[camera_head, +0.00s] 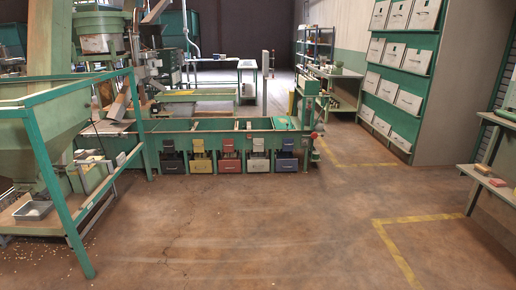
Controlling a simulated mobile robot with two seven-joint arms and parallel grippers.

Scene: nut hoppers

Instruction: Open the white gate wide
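The white gate (258,145) is a small pale plate on the front of the long green hopper bench, fourth from the left in a row of coloured gates. A white bin (258,164) sits directly below it. The gate looks small and far off, so I cannot tell how far it is open. Neither of my grippers is in view.
Black (169,146), yellow (198,146), red (228,145) and blue (288,144) gates share the green bench (205,125). A green-framed hopper stand (63,205) stands at the left, with nuts scattered by it. Open floor (240,225) lies before the bench. Shelving stands right.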

